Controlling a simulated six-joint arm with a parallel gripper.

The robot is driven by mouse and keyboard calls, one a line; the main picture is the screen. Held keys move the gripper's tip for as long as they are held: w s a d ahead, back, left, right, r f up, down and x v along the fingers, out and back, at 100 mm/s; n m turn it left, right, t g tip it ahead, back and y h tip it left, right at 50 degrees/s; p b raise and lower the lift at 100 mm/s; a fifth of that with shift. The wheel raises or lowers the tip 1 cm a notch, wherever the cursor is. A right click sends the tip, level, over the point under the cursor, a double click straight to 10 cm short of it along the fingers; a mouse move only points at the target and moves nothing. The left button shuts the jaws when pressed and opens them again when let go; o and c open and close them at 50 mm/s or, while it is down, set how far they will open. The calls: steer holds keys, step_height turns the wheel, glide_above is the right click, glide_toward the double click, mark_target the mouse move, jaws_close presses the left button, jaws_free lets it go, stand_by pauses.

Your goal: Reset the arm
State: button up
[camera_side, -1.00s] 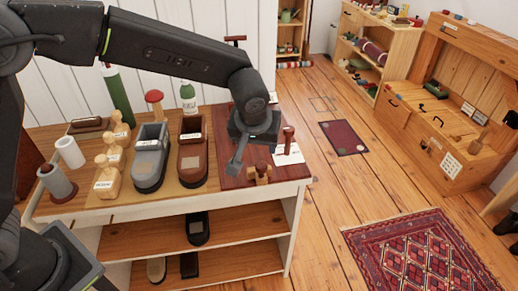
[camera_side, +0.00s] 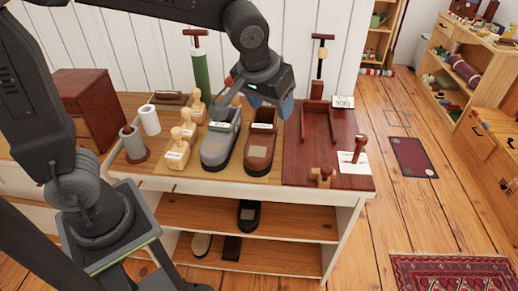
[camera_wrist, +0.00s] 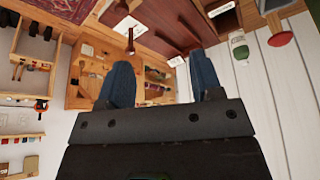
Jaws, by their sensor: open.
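My gripper (camera_side: 270,101) has blue fingers and hangs over the far end of the brown shoe-shaped block (camera_side: 259,150). Whether it touches the block cannot be told. In the wrist view the two fingers (camera_wrist: 162,82) stand apart with nothing visible between them. A grey shoe-shaped block (camera_side: 218,148) lies just left of the brown one. The upper arm reaches across the top of the side view. The task names no other object.
Several wooden stamps (camera_side: 177,152) stand left of the grey block. A dark red board (camera_side: 315,150) on the right bears a brown-handled stamp (camera_side: 357,149) on a white card. Tall red-topped tools stand behind. Open floor lies to the right.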

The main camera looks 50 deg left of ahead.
steer(key=s+a+m, duration=0.1)
steer(key=s+a, duration=0.1)
steer(key=s, duration=0.3)
steer(key=s+a+m, duration=0.1)
steer(key=s+a, duration=0.1)
steer(key=s, duration=0.3)
steer(key=s+a+t+h, duration=0.1)
steer(key=s+a, duration=0.1)
steer(key=s, duration=0.4)
steer(key=shift+a+r+m, duration=0.3)
steer(key=shift+r+m, duration=0.1)
